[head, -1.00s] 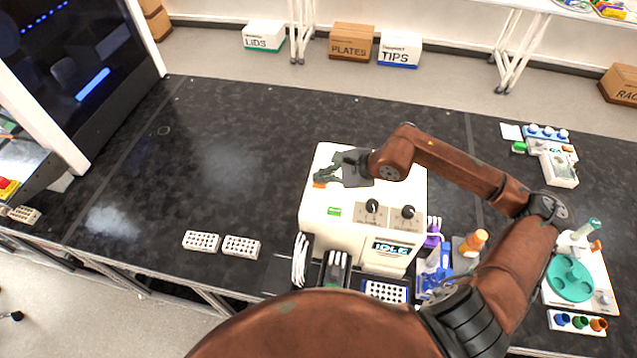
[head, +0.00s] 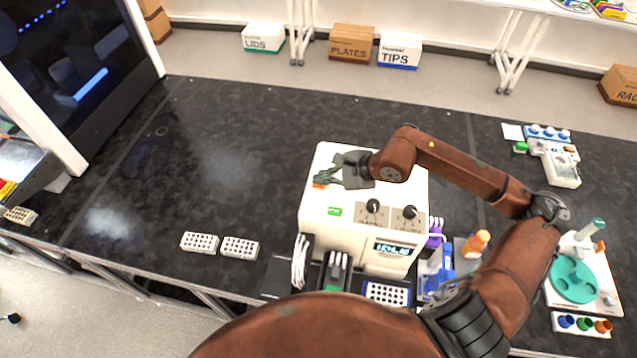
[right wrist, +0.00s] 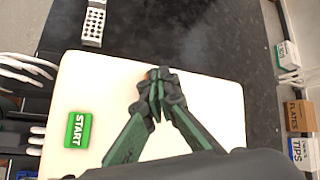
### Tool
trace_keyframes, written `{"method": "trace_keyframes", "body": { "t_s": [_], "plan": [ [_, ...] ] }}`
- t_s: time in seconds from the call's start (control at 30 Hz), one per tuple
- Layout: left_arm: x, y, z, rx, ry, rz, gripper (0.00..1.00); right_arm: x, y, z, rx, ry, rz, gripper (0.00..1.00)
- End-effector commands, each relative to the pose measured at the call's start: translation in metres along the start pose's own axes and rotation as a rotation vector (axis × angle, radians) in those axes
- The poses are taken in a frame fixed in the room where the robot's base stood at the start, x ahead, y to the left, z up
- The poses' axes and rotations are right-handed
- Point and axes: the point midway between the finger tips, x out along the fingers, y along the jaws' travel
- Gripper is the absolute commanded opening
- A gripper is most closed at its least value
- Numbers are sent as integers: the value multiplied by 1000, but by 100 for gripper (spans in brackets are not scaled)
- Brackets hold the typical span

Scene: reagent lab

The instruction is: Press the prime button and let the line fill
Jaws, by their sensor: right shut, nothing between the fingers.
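The white dispenser (head: 320,222) stands on the black bench with two dark knobs, a green START button (head: 334,211) and a small lit display (head: 393,249) that seems to read IDLE. A small orange button (head: 318,185) sits near its far left corner, partly hidden by my right gripper (head: 323,178). In the right wrist view the closed green fingers (right wrist: 157,92) cover almost all of that button, and the START button (right wrist: 78,130) is clear to the left. My right gripper is shut and empty, its tips at the orange button. I cannot tell whether they touch it. My left gripper is out of view.
Two white racks (head: 199,242) (head: 239,248) lie on the bench left of the dispenser. A blue holder (head: 436,272) and an orange-capped bottle (head: 476,243) stand close to its right. The bench left of the dispenser is mostly free.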

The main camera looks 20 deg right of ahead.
Motion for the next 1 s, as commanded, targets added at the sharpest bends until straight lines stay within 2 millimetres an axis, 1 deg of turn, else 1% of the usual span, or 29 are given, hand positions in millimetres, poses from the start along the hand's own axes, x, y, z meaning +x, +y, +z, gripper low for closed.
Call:
{"method": "trace_keyframes", "body": {
  "t_s": [0.77, 1.0],
  "plan": [
    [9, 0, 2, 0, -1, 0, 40, 4, 3, -3, 0, 0, 0, 0],
    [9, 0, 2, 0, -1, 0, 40, 4, 3, -3, 0, 1, 1, 0]
  ]
}}
